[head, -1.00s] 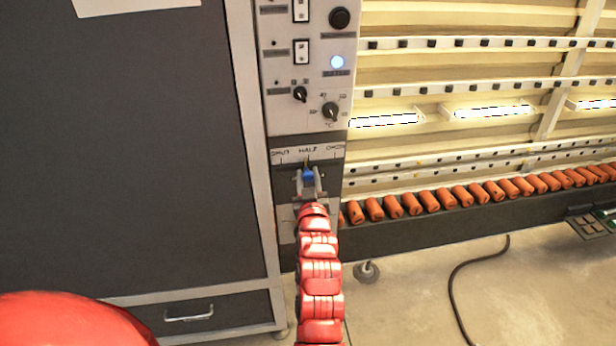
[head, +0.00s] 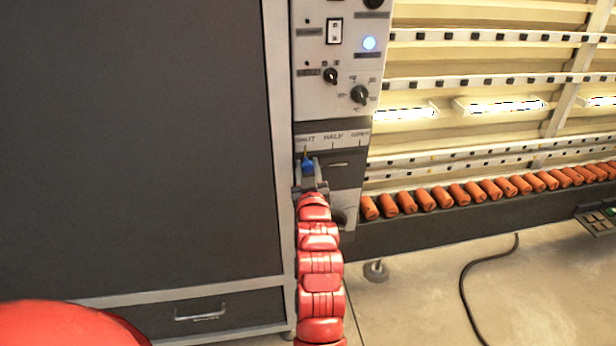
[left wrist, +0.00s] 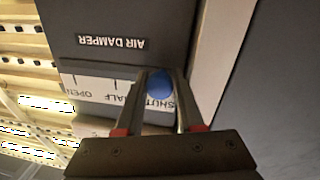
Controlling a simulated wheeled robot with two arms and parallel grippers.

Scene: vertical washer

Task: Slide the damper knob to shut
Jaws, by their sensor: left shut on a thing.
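The blue damper knob (head: 308,165) stands under the SHUT mark at the left end of the scale strip (head: 333,139). My left gripper (head: 308,174) is shut on it from the front. In the left wrist view the blue knob (left wrist: 160,84) sits between the two fingers of the gripper (left wrist: 160,90), beside the SHUT lettering. The fingers hide part of the scale there. The AIR DAMPER label (left wrist: 112,42) is upside down in that view. My right gripper is not in view.
A dark cabinet door (head: 170,150) is at left. A row of orange rollers (head: 460,194) runs to the right. A black cable (head: 468,290) lies on the floor.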

